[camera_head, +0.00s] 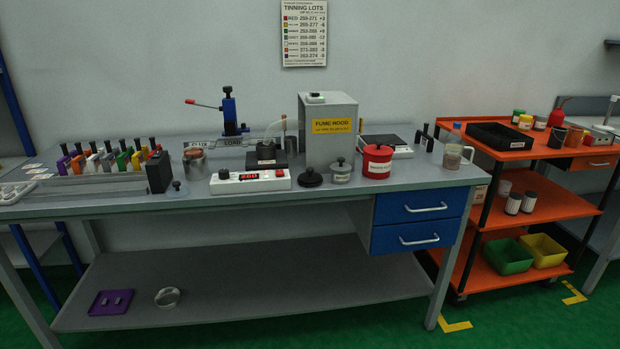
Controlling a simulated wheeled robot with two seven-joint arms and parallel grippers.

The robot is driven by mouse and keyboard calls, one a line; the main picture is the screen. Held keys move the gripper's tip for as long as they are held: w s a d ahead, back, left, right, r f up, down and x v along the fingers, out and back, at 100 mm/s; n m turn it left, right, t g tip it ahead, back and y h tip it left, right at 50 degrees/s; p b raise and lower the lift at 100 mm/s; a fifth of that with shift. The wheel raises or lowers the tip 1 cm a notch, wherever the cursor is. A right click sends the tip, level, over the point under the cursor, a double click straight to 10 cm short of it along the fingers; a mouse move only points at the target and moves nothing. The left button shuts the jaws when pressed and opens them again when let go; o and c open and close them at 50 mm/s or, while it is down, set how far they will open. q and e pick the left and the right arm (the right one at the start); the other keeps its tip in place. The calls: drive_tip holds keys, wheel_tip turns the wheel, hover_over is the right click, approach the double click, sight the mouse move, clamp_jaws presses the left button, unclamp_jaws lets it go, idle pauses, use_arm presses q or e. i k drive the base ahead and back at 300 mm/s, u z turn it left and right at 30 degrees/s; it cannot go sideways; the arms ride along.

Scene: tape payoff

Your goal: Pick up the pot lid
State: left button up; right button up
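A round black lid with a knob (311,177) lies on the grey workbench (330,196), near its front edge, and looks like the pot lid. It is right of the white control box with a red display (250,180). A dark pot-like unit (266,153) stands behind that box, with a tube near it. A small grey container with a dark knobbed top (341,171) and a red labelled canister with a dark knob (377,161) stand right of the lid. Neither of my grippers shows in the view.
The grey fume hood box (328,130) stands behind the lid. A blue lever press (230,112), a copper-coloured can (195,164) and a row of coloured holders (108,160) are to the left. Blue drawers (412,222) hang below right. An orange cart (540,205) stands at right.

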sight(309, 176)
drive_tip(key=k, duration=0.6)
drive_tip(key=u, duration=0.7)
drive_tip(key=i, duration=0.75)
drive_tip(key=u, duration=0.35)
drive_tip(key=i, duration=0.95)
drive_tip(key=z, duration=0.45)
